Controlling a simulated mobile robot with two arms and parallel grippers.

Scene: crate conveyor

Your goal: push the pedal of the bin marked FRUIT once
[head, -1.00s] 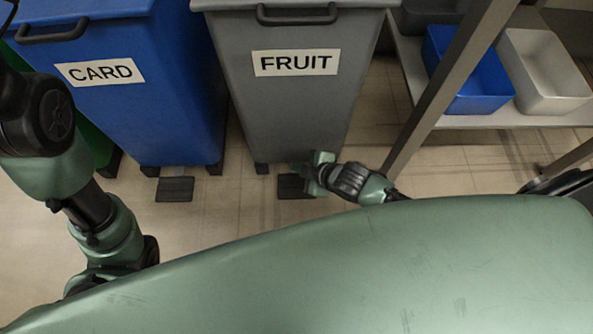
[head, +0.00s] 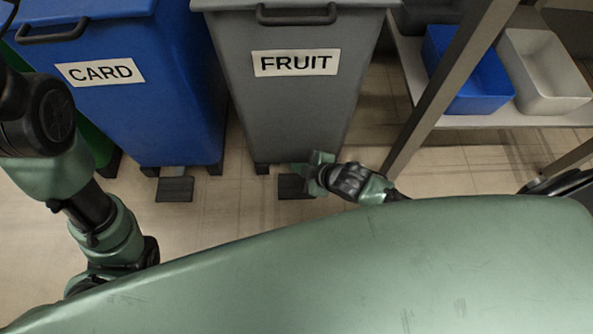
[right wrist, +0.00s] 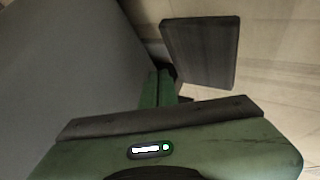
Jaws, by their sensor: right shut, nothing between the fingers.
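The grey bin marked FRUIT (head: 300,100) stands at the middle of the head view with its lid down. Its dark pedal (head: 295,187) sticks out low at its front, near the floor. My right gripper (head: 303,170) is shut and empty, over the pedal's right part and close to it; contact cannot be told. In the right wrist view the pedal (right wrist: 203,50) lies beyond the shut fingers (right wrist: 158,88), with the grey bin wall (right wrist: 70,60) at left. My left arm shows at the left edge of the head view, but its gripper is out of view.
A blue bin marked CARD (head: 160,110) with its own pedal (head: 174,189) stands left of the grey bin. A metal rack post (head: 450,90) rises close to my right arm. The rack shelf holds a blue crate (head: 480,95) and a pale crate (head: 545,95).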

